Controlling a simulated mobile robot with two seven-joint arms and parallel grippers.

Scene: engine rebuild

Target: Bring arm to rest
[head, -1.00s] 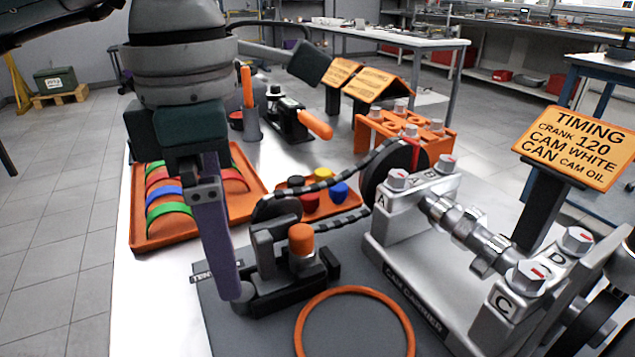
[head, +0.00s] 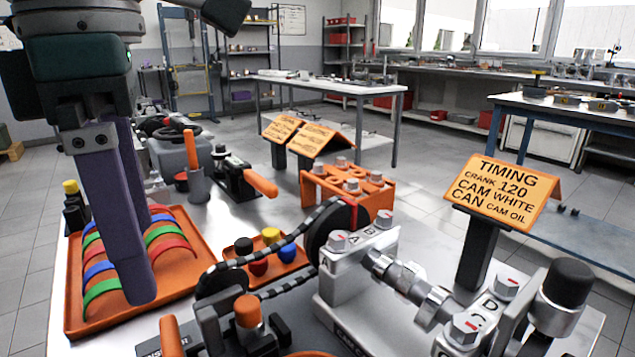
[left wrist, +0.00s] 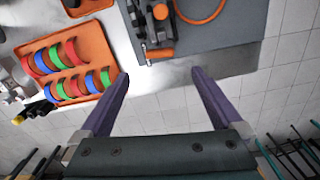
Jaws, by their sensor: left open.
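My left gripper (head: 133,215) hangs at the left of the head view, its purple fingers pointing down in front of the orange tray of coloured arcs. In the left wrist view its two fingers (left wrist: 160,80) are spread wide with nothing between them. Below it in that view are the table's edge and the grey tiled floor. My right gripper is in neither view.
The orange tray (head: 90,322) holds several coloured arcs. The cam carrier (head: 340,300), timing chain (head: 280,247), black clamp with orange handle (head: 240,178) and timing sign (head: 501,193) crowd the table. Floor in front of the table (left wrist: 200,122) is clear.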

